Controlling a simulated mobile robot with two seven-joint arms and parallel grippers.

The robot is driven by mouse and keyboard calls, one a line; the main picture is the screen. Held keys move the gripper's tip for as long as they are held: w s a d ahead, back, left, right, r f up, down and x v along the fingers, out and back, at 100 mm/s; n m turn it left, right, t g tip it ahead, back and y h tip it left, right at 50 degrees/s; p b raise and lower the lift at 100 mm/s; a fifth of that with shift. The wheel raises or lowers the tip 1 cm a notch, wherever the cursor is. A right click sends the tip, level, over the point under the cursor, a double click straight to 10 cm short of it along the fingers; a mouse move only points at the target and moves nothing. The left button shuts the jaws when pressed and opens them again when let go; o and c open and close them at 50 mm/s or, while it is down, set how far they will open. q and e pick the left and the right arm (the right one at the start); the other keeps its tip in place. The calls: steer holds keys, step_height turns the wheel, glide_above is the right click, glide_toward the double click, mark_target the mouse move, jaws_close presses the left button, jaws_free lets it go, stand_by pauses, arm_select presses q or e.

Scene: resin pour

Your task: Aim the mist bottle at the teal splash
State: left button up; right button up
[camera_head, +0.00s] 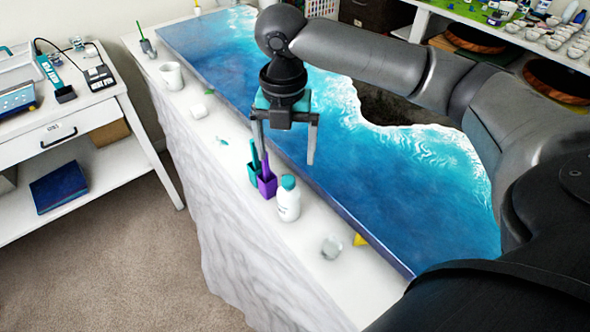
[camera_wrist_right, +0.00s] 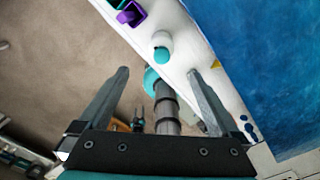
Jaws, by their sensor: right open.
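A white bottle with a teal cap (camera_head: 288,203), which I take for the mist bottle, stands upright on the white marbled ledge. It also shows in the right wrist view (camera_wrist_right: 163,41). A small teal patch (camera_head: 222,141), apparently the splash, lies on the ledge farther back and to the left. My right gripper (camera_head: 284,156) is open and empty, pointing down above the bottle and the small containers; I cannot tell its exact height. Its spread fingers also show in the right wrist view (camera_wrist_right: 158,73). My left gripper does not show clearly in either view.
A teal container (camera_head: 253,166) and a purple container (camera_head: 267,184) stand close beside the bottle. A clear cup (camera_head: 332,247) and a yellow wedge (camera_head: 360,240) are nearer. A white cup (camera_head: 172,76) and a white block (camera_head: 198,112) are farther back. The blue resin slab (camera_head: 395,190) borders the ledge.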

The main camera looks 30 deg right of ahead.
mark_target(287, 180)
steer(key=shift+w+d+f, duration=0.15)
steer(key=shift+w+d, duration=0.05)
steer(key=f, duration=0.4)
steer(key=shift+s+a+f+b, duration=0.2)
steer(key=shift+s+a+b, duration=0.05)
steer(key=shift+s+b, duration=0.05)
step_height(287, 180, down, 4)
steer(key=shift+f, duration=0.15)
steer(key=shift+f+b, duration=0.3)
steer(key=shift+f, duration=0.2)
steer(key=shift+d+f, duration=0.1)
steer(key=shift+f, duration=0.25)
steer(key=f, duration=0.4)
steer(key=shift+w+d+f+b, duration=0.1)
steer(key=shift+d+f+b, duration=0.1)
steer(key=shift+b, duration=0.1)
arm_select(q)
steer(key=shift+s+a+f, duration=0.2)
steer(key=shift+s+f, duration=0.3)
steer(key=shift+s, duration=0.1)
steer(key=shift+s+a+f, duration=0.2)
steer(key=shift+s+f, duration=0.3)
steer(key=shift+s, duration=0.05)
